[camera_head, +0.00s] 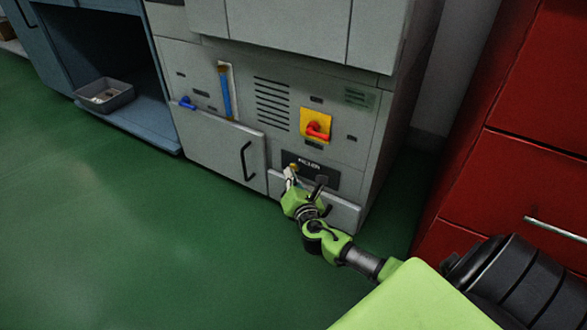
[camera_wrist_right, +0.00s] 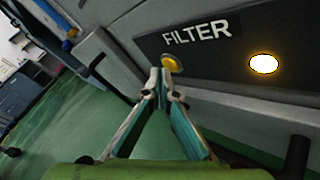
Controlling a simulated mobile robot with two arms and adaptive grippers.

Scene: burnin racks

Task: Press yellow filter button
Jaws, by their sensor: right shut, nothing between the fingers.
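The yellow filter button (camera_wrist_right: 172,63) is a small round knob on a dark panel (camera_wrist_right: 215,45) marked FILTER, left of a glowing round lamp (camera_wrist_right: 264,64). The panel also shows low on the grey cabinet in the head view (camera_head: 327,178). My right gripper (camera_wrist_right: 161,73) is shut and empty, its fingertips at the lower left edge of the button. I cannot tell whether they touch it. In the head view the right gripper (camera_head: 290,174) is in front of the panel's left part. My left gripper is not in view.
A red rotary switch (camera_head: 318,131) on a yellow plate sits above the panel. A blue handle (camera_head: 225,92) and a cabinet door handle (camera_head: 245,160) are to the left. Red drawers (camera_head: 525,150) stand at the right. The green floor (camera_head: 130,240) at the left is clear.

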